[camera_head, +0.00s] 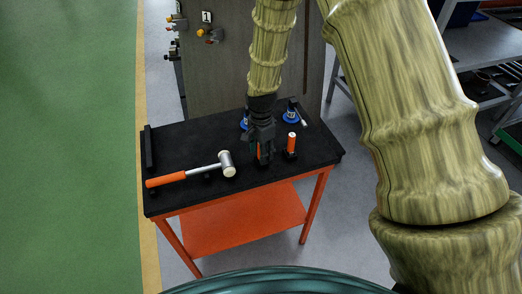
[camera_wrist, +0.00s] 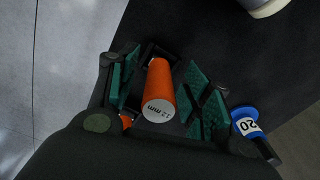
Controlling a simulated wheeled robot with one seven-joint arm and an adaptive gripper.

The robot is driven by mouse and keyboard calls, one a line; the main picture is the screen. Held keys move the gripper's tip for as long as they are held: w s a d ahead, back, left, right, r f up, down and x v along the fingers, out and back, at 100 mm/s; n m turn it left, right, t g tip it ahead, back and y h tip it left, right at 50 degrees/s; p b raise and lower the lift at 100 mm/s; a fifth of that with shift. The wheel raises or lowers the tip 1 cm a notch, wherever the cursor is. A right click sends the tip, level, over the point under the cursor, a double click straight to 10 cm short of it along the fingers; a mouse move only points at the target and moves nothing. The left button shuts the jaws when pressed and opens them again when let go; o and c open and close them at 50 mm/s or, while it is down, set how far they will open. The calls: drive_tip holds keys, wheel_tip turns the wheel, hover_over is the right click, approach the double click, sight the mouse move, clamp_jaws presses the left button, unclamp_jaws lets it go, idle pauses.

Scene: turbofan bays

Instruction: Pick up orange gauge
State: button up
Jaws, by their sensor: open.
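An orange cylindrical gauge (camera_wrist: 159,84) with a white end marked "12 mm" stands in a black holder between the green pads of my gripper (camera_wrist: 163,92). The gripper is open, with dark gaps between the gauge and the pads on both sides. In the head view my gripper (camera_head: 261,146) points down over the black table top and hides most of this gauge. A second orange gauge (camera_head: 291,142) stands upright in a black holder just right of the gripper. In the wrist view a bit of another orange piece (camera_wrist: 126,121) shows beside the left finger, mostly hidden.
A mallet (camera_head: 190,173) with an orange handle lies left of my gripper. Blue gauges (camera_head: 291,112) stand behind it; one marked "20" (camera_wrist: 246,124) shows at the right of the wrist view. A grey panel (camera_head: 222,75) stands behind.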

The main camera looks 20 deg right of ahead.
drive_tip(key=shift+f+p, duration=0.3)
drive_tip(key=shift+f, duration=0.8)
clamp_jaws()
